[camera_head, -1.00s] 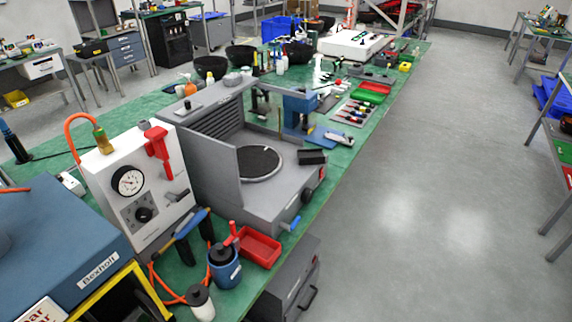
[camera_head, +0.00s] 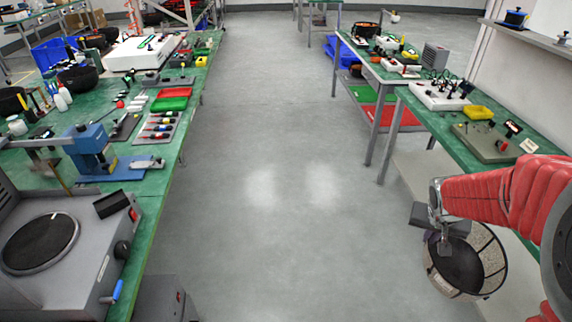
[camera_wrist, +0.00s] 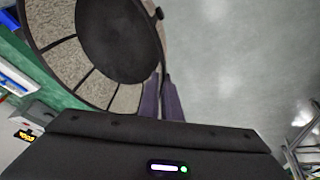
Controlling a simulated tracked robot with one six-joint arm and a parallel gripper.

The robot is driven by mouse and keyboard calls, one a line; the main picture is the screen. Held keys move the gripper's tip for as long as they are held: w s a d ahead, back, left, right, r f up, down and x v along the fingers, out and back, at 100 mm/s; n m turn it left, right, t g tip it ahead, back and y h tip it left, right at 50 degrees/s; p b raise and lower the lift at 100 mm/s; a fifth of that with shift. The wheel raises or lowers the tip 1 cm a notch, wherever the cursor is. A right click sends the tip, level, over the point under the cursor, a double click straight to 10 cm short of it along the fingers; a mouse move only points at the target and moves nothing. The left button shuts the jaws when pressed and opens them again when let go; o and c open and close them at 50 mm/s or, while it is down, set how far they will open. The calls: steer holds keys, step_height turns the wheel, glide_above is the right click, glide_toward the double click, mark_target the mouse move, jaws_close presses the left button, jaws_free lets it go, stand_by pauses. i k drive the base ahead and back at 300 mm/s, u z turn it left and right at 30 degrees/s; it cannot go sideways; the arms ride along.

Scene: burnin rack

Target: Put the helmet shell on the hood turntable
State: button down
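The helmet shell, a round bowl-like piece with a dark centre and a ribbed, lighter rim band, hangs at the lower right of the head view (camera_head: 462,266) and fills the upper left of the wrist view (camera_wrist: 118,40). My gripper (camera_head: 444,236) is at its left rim. In the wrist view its purple fingers (camera_wrist: 161,100) are close together on the shell's edge; their tips are partly hidden. The hood turntable (camera_head: 40,243), a dark disc with a pale ring, lies bare on a grey base at the lower left of the head view, far from my gripper.
The green left bench (camera_head: 150,215) carries a blue press (camera_head: 90,150), a black block (camera_head: 112,203) and a tool tray (camera_head: 162,128). A right bench (camera_head: 435,118) with parts stands behind my arm. The grey floor between the benches is clear.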

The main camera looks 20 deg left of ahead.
mark_target(39, 238)
steer(key=i, duration=1.85)
steer(key=u, duration=2.9)
